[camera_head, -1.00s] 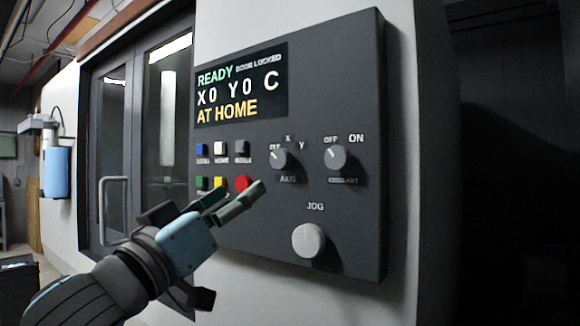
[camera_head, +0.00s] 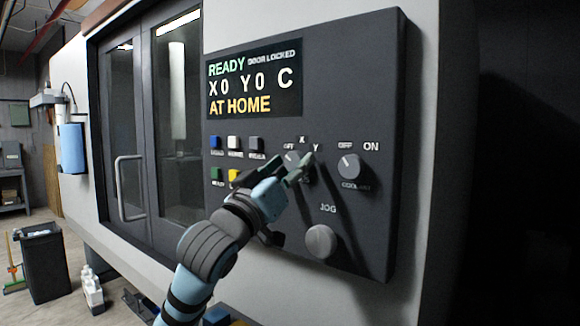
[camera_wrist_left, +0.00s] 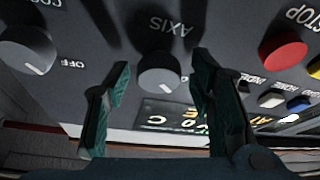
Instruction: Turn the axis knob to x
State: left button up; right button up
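The axis knob (camera_head: 292,159) is a grey round knob with a white pointer line on the dark control panel, partly hidden behind my left gripper in the head view. OFF, X and Y are printed around it. In the left wrist view the axis knob (camera_wrist_left: 159,73) lies between the two fingers, with space on both sides. My left gripper (camera_head: 303,168) is open at the panel; its green fingers also show in the left wrist view (camera_wrist_left: 160,85). Its pointer is toward OFF in the head view. My right gripper is not in view.
The coolant knob (camera_head: 349,167) is right of the axis knob, and the jog knob (camera_head: 321,242) is below. Several push buttons sit to the left, including a red stop button (camera_wrist_left: 283,52). The display (camera_head: 254,84) reads READY, DOOR LOCKED, AT HOME.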

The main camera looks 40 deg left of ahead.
pick_arm(q)
jog(key=c, duration=0.9)
jog(key=shift+o, duration=0.2)
jog(key=shift+m, duration=0.4)
jog(key=shift+a+m+h, duration=0.1)
jog(key=shift+m+h, duration=0.9)
jog(key=shift+m, duration=0.2)
jog(key=m+h, duration=0.1)
jog(key=m, duration=0.1)
jog(key=shift+w+m, duration=0.1)
jog(key=shift+m, duration=0.2)
jog(key=m+h+p, duration=0.1)
jog(key=m, duration=0.1)
jog(key=m+h+p, duration=0.1)
jog(key=m+h, duration=0.1)
jog(key=shift+a+r+m, duration=0.1)
jog(key=shift+a+m, duration=0.05)
jog(key=shift+m, duration=0.25)
jog(key=shift+a+m+g+h+p, duration=0.1)
jog(key=shift+m+g+h+p, duration=0.5)
jog(key=shift+m, duration=1.4)
